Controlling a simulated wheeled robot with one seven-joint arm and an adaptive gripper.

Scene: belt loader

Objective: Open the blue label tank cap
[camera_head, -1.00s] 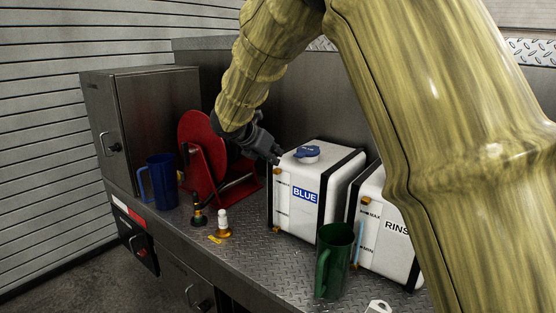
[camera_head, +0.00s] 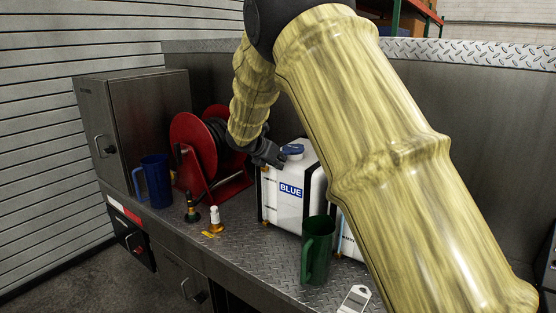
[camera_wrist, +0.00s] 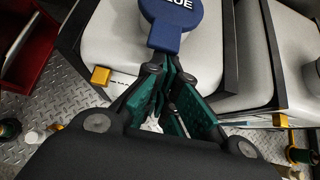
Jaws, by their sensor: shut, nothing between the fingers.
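The white tank with the BLUE label (camera_head: 291,191) stands on the metal deck. Its blue cap (camera_head: 292,151) sits on top; in the wrist view the round cap (camera_wrist: 172,14) shows lettering ending in "UE" and a tab pointing toward my gripper. My gripper (camera_head: 281,164) is at the tank's top left edge, close beside the cap. In the wrist view my gripper's fingers (camera_wrist: 172,72) are together just below the tab's end, with nothing between them. I cannot tell whether they touch the tab.
The second white tank is mostly hidden behind my arm. A green jug (camera_head: 317,250) stands in front of the tanks. A red hose reel (camera_head: 187,130), a blue jug (camera_head: 156,182) and small bottle-like fittings (camera_head: 214,219) are to the left. A pale tag-like object (camera_head: 355,299) lies at the front.

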